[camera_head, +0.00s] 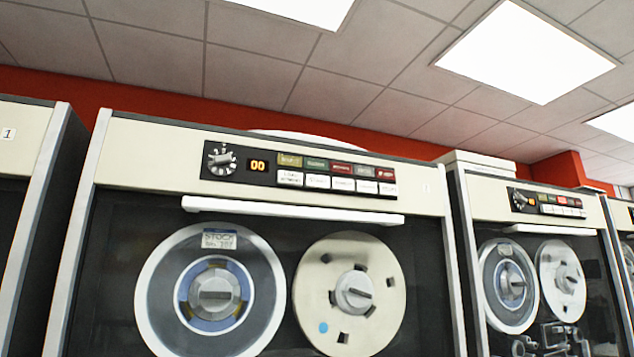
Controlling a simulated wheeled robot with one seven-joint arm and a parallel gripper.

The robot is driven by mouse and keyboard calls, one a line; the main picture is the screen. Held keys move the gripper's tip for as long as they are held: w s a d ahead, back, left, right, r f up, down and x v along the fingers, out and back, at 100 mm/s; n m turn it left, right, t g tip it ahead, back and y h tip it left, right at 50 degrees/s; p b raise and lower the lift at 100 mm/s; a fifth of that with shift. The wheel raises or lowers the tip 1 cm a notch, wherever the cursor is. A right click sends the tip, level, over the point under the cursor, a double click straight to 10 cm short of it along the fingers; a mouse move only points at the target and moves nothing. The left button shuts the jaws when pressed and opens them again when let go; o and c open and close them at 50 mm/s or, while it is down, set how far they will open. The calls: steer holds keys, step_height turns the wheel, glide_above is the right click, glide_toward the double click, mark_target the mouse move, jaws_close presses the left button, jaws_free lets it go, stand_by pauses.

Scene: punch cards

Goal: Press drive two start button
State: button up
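A tape drive cabinet (140,150) fills the middle of the head view. Its black control panel (243,174) has a rotary knob (221,160), an orange display reading 00 (258,166), a row of coloured indicators (341,169) and a row of white buttons (343,184) below them. The button lettering is too small to read, so I cannot tell which one is start. A small mark (426,188) at the cabinet's upper right is unreadable. The cabinet at the left edge carries a label "1" (7,133). My gripper is not in view.
Two tape reels, one with a blue hub (155,285) and one cream (320,265), sit behind the middle drive's front, under a white bar (290,212). Another similar drive (540,230) stands to the right with its own panel (548,202). The cabinets stand close together.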

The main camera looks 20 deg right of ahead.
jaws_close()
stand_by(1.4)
